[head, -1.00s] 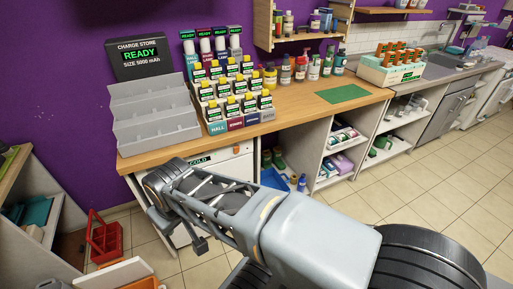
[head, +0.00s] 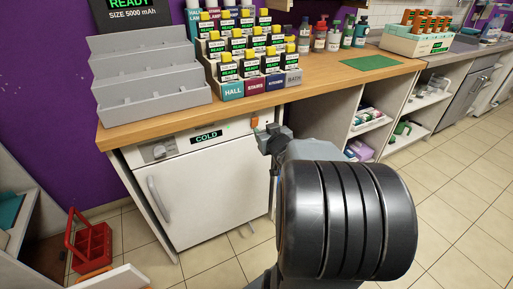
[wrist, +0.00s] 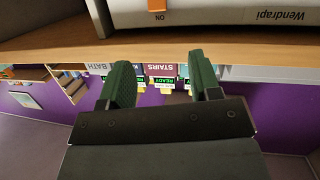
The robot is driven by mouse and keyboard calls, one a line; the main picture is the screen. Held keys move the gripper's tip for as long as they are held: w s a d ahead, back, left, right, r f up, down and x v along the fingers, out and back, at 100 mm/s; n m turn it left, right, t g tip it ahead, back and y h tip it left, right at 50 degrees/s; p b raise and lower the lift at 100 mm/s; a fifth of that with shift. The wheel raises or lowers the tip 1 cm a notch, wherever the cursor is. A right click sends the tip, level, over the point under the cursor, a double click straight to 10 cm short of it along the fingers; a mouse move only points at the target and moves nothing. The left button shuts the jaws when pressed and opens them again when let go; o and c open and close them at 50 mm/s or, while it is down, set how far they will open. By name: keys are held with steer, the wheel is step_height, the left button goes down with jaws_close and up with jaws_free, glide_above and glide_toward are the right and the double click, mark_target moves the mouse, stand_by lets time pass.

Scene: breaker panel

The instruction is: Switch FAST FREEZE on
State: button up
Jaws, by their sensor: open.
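A white fridge-freezer unit (head: 215,190) with a green COLD display (head: 207,135) stands under the wooden counter. A small orange switch (head: 255,122) sits at the right end of its top panel. The same orange switch (wrist: 157,6) shows at the top edge of the wrist view, with small lettering beside it; no FAST FREEZE label is readable. My gripper (head: 266,139) is just below and right of the switch in the head view, apart from it as far as I can tell. Its two dark green fingers (wrist: 161,80) are spread with nothing between them.
The counter edge (head: 190,118) overhangs the panel closely. Racks of labelled battery packs (head: 250,65) and a grey stepped stand (head: 150,80) are on the counter. A dial (head: 158,150) and door handle (head: 157,198) are at the unit's left. A red caddy (head: 90,245) is on the floor.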

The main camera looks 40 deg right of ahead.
mark_target(255, 124)
step_height(255, 124, down, 6)
steer(key=s+d+n+t+y+b, duration=0.1)
steer(key=d+t+y+b, duration=0.15)
steer(key=b, duration=0.25)
steer(key=shift+t, duration=0.35)
steer(key=w+b, duration=0.1)
steer(key=w, duration=0.3)
steer(key=w+d+b, duration=0.1)
steer(key=w, duration=0.3)
steer(key=w+d+b, duration=0.1)
steer(key=w, duration=0.4)
steer(key=shift+c, duration=0.2)
